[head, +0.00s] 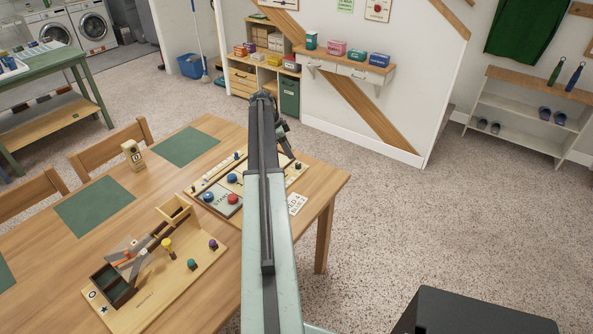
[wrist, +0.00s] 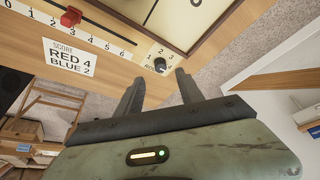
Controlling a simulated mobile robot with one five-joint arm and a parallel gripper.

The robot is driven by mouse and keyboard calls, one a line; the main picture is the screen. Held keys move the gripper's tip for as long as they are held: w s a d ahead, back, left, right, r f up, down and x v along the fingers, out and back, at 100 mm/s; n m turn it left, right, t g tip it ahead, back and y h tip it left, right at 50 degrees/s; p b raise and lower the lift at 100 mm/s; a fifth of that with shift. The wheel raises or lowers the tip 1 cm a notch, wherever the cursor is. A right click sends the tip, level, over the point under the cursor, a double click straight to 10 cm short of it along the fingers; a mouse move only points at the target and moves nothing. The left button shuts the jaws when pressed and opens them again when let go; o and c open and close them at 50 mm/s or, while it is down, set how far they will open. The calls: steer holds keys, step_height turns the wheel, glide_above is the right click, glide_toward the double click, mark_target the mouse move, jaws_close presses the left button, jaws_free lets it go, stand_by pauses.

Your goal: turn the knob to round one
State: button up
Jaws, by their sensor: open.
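A small dark round knob (wrist: 160,65) sits on the edge of a wooden game board (wrist: 115,60), with the digits 1, 2 and 3 printed beside it. Which digit it points to is too small to tell. My gripper (wrist: 160,77) is open and empty. In the wrist view its two dark fingers reach toward the knob, one on each side, with a gap around it; I cannot tell how far off they are in depth. In the head view my gripper (head: 285,145) is over the far end of the board (head: 200,186), and my arm hides part of it.
A wooden toy (head: 150,290) with colored pegs and a small calendar block (head: 132,154) stand on the table (head: 90,235). The floor to the right is mostly clear.

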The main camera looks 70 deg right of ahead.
mark_target(298, 163)
steer(key=b+x, duration=0.7)
steer(key=x, duration=0.1)
steer(key=shift+s+d, duration=0.2)
steer(key=shift+s, duration=0.1)
steer(key=shift+r, duration=0.1)
jaws_close()
